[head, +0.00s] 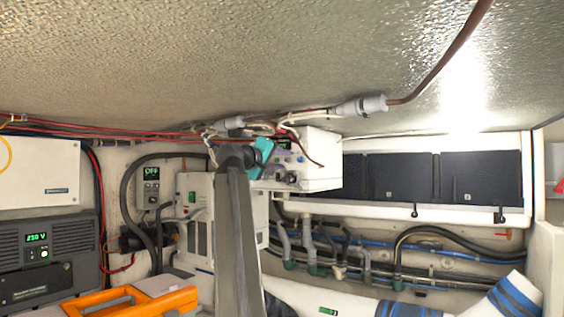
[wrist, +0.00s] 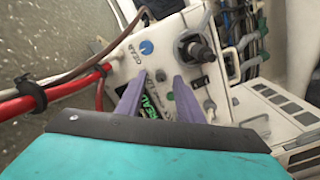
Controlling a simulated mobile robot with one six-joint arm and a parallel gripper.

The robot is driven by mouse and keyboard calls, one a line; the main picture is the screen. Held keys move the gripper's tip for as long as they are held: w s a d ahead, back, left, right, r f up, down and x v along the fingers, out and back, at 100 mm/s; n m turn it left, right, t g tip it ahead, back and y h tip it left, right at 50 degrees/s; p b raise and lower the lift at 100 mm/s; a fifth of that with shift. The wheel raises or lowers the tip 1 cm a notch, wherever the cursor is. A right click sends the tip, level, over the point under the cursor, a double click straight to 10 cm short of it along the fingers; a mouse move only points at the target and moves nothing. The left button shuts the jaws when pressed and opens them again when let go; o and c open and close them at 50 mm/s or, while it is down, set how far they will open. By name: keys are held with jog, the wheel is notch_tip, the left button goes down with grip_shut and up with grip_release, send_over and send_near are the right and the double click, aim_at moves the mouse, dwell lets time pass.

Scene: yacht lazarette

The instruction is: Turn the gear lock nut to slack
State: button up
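A white control box (wrist: 165,35) with a "GEAR" label fills the upper middle of the wrist view. A blue round dial (wrist: 146,47) sits beside that label. A large dark knob with a collar (wrist: 195,48) stands out from the panel to its right. I cannot tell for sure which part is the gear lock nut. My gripper (wrist: 159,77) has its two purple fingers apart with nothing between them. The fingers point at the panel, below the dial and knob, and partly cover a green screen. In the head view my gripper (head: 264,150) is at the left of the box (head: 319,160).
Red and brown cables (wrist: 68,88) with a black clamp run close to the box's left side in the wrist view. The low ceiling (head: 200,55) is just above the box. Dark-doored lockers (head: 400,178) are to the right, with hoses below.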

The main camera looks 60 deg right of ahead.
jog(key=a+b, duration=0.3)
jog(key=a, duration=1)
dwell(0.4)
